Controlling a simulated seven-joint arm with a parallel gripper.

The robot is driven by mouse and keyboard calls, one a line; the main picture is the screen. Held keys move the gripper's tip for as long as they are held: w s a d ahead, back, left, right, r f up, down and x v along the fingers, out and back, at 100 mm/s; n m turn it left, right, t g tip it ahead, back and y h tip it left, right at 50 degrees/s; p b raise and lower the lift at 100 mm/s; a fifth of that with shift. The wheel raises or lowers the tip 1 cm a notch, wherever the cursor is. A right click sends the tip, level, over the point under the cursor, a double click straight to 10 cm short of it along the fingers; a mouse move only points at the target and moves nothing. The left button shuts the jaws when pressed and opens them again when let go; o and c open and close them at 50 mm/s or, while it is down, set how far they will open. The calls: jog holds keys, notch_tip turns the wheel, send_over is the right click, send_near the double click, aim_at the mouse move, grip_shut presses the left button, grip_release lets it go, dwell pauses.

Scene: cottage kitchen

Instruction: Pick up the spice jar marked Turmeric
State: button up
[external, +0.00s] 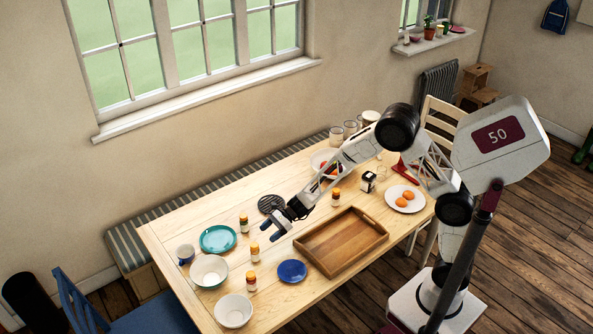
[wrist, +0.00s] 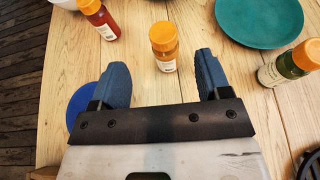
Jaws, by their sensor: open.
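Several small spice jars with orange caps stand upright on the table; no label is legible, so I cannot tell which is Turmeric. One jar (external: 254,253) stands just beyond my open, empty gripper (external: 269,231). In the wrist view this jar (wrist: 164,48) shows in line with the gap between the blue fingers (wrist: 161,72), apart from both. A jar with red contents (external: 251,282) is to its left in the wrist view (wrist: 98,20). A jar with green contents (external: 244,224) is to its right (wrist: 290,64). Another jar (external: 335,198) stands behind my gripper.
A blue plate (external: 292,271) and wooden tray (external: 340,241) are nearer. A dark trivet (external: 270,204) is close to my gripper. Bare wood surrounds the middle jar.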

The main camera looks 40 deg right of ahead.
aim_at(257, 243)
jog(key=shift+w+a+f, duration=0.25)
jog(key=shift+a+f, duration=0.1)
jog(key=shift+f, duration=0.05)
jog(key=shift+x, duration=1.3)
jog(key=shift+x, duration=2.6)
jog(key=shift+f, duration=0.15)
grip_shut()
